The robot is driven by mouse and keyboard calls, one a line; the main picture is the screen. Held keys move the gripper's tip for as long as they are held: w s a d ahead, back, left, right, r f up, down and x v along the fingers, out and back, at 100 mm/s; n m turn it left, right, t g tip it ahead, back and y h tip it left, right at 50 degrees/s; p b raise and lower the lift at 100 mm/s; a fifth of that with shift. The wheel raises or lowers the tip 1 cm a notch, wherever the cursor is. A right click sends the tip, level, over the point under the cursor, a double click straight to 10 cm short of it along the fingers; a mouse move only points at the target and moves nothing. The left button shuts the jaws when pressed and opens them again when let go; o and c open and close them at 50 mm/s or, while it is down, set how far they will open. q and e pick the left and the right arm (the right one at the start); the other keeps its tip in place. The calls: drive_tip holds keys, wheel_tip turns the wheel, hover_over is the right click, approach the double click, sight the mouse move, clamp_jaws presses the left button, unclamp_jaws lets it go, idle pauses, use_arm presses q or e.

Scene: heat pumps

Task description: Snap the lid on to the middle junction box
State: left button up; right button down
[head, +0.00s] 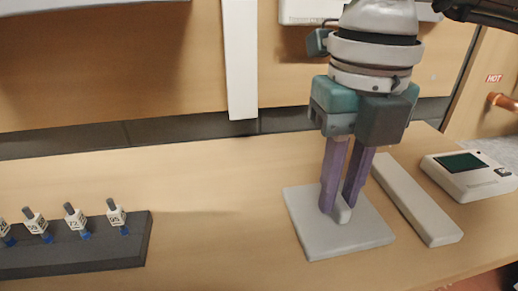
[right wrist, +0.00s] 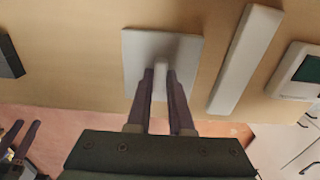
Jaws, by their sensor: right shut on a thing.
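A flat, square light-grey plate with a raised grip in its middle, which looks like the lid (head: 345,240), is at the worktop right of centre. It also shows in the right wrist view (right wrist: 186,88). My right gripper (head: 342,200) points down with its purple fingers shut on the lid's grip. The lid looks level, on or very close to the worktop. My left gripper (right wrist: 18,142) shows at the lower left of the right wrist view, its fingers apart and empty. A white box (head: 300,12) on the wall is cut off by the top edge; I cannot tell whether it is the middle junction box.
A long pale bar (head: 416,200) lies close to the lid's right. Beyond it is a white device with a green screen (head: 468,172). A dark rack (head: 75,255) with several numbered pieces stands at the left. White trunking (head: 240,60) runs down the wall. The worktop between rack and lid is clear.

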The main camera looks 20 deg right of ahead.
idle(0.5)
drive_tip(key=s+a+r+m+p, duration=0.1)
drive_tip(key=s+r+m+p, duration=0.1)
drive_tip(key=r+m+p, duration=1.4)
drive_tip(key=s+a+r+m+p, duration=0.1)
drive_tip(key=r+m+p, duration=1.6)
drive_tip(key=r+p, duration=2.1)
wheel_tip(320, 180, up, 12)
drive_tip(key=shift+s+a+r+p, duration=0.25)
drive_tip(key=shift+s+a+p, duration=0.1)
drive_tip(key=shift+s, duration=0.5)
